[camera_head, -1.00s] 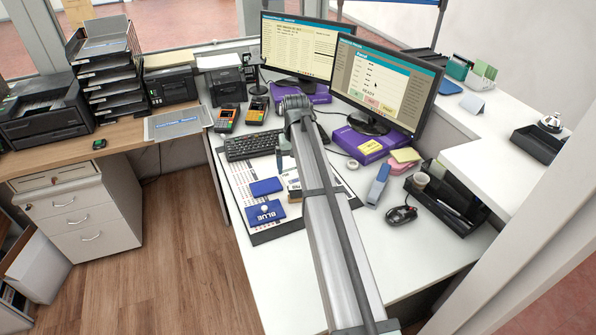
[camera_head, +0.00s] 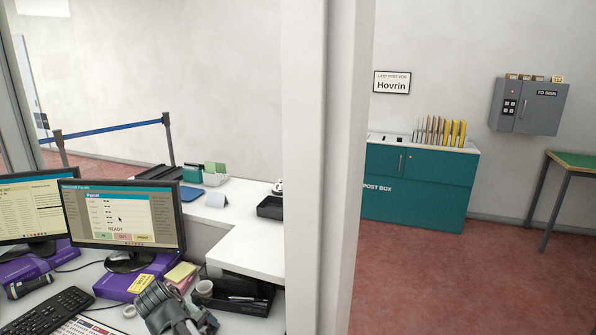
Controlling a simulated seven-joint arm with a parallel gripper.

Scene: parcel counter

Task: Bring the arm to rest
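The end of my arm, with my gripper (camera_head: 160,304), shows at the bottom edge of the head view, left of the middle. It is a grey jointed shape over the white desk (camera_head: 95,277), in front of the purple box (camera_head: 122,283) under the right monitor (camera_head: 121,215). Its fingers cannot be made out, so I cannot tell whether it is open or holds anything. The rest of the arm is cut off by the bottom of the picture.
A keyboard (camera_head: 48,310) lies left of my arm. A black desk tray (camera_head: 240,292) and a cup (camera_head: 204,288) stand to its right, below a raised white counter (camera_head: 250,250). A white pillar (camera_head: 325,170) rises right of the desk. Beyond it are a teal post box cabinet (camera_head: 418,196) and open red floor.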

